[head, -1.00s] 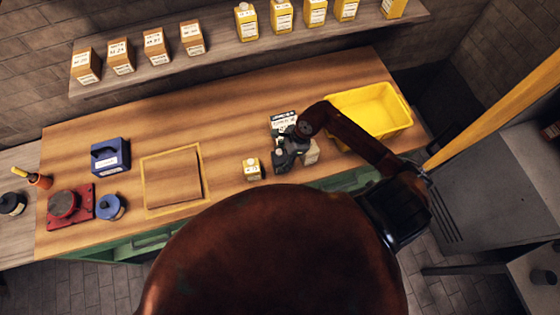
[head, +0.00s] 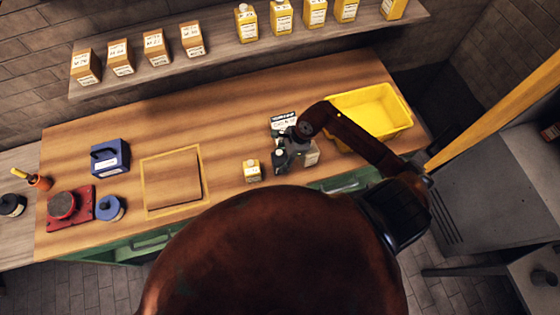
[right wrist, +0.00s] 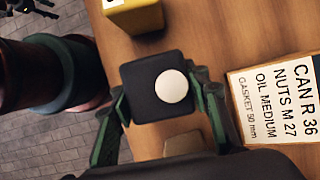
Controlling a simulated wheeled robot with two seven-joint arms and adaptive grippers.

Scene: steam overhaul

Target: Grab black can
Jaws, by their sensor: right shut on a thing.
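The black can (right wrist: 150,82) is square with a round white cap, seen from above in the right wrist view. My right gripper (right wrist: 161,108) is shut on it, with a green-edged finger against each side. In the head view my right gripper (head: 284,156) is low over the workbench, right of a small yellow can, and largely covers the black can. Whether the can touches the bench is hard to tell. My left gripper is not in view.
The small yellow can (head: 252,170) stands close by on the left. A printed card (right wrist: 276,98) lies beside the gripper, reading CAN R 36. A pale grey can (head: 311,155) is just right, and a yellow bin (head: 398,128) stands further right.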

